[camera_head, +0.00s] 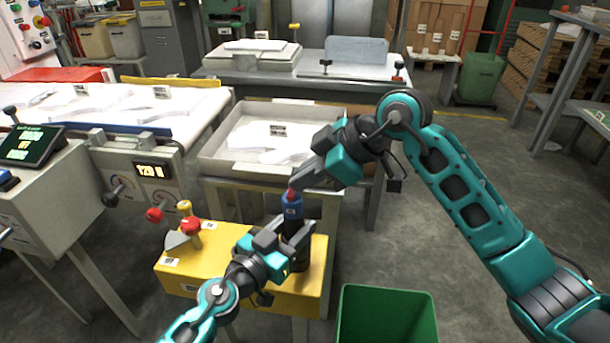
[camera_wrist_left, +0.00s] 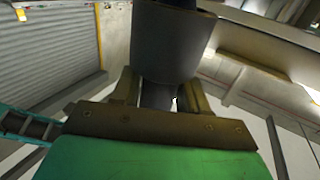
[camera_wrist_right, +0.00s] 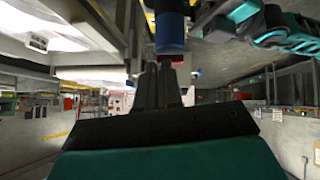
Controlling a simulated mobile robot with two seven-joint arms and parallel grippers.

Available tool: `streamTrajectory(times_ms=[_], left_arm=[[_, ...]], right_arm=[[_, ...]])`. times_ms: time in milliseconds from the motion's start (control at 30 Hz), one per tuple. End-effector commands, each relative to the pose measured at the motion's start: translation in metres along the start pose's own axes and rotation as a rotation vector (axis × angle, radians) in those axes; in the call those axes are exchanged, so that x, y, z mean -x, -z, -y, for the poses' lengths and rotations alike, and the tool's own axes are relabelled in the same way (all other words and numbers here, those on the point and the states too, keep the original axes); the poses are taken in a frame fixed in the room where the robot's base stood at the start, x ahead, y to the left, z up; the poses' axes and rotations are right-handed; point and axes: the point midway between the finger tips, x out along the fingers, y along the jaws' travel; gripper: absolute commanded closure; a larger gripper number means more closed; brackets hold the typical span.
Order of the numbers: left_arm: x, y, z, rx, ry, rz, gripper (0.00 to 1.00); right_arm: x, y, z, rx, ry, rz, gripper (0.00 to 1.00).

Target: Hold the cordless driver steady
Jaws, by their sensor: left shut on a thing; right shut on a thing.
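The cordless driver stands upright at the right end of a yellow block, with a dark body (camera_head: 299,258) and a blue collar (camera_head: 293,208) near its top. My left gripper (camera_head: 292,236) is shut around the dark body just below the collar. In the left wrist view a dark cylinder (camera_wrist_left: 170,40) rises beyond the fingers. My right gripper (camera_head: 297,184) comes from above, shut at the small red tip (camera_head: 291,193) over the blue collar. The right wrist view shows the blue collar (camera_wrist_right: 170,32) and red part (camera_wrist_right: 170,58) at the fingertips. What exactly the fingers pinch is partly hidden.
The yellow block (camera_head: 180,280) also carries a lever with red and yellow knobs (camera_head: 190,225). A grey tray (camera_head: 225,168) of white film gloves is behind it. A green bin (camera_head: 388,318) stands at the front right. A control console (camera_head: 40,180) is at left.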

Motion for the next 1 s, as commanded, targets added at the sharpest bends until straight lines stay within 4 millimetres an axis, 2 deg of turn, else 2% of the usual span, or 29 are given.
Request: streamTrajectory(times_ms=[33,100,367,733,1000], left_arm=[[0.0,-0.001,-0.004,-0.01,-0.01,0.0,1.0],[0.0,-0.001,-0.004,-0.01,-0.011,0.0,1.0],[0.0,0.0,-0.006,-0.01,-0.015,-0.001,1.0],[-0.001,0.0,-0.007,-0.004,-0.016,-0.002,1.0],[-0.002,0.001,-0.006,-0.001,-0.013,-0.004,1.0]], right_arm=[[-0.005,-0.008,0.0,-0.006,0.003,0.018,1.0],[-0.006,-0.009,0.0,-0.006,0.004,0.019,1.0],[-0.007,-0.009,0.002,-0.007,0.006,0.021,1.0],[-0.006,-0.008,0.018,-0.007,0.013,0.02,1.0],[-0.006,-0.005,0.02,-0.006,0.018,0.014,1.0]])
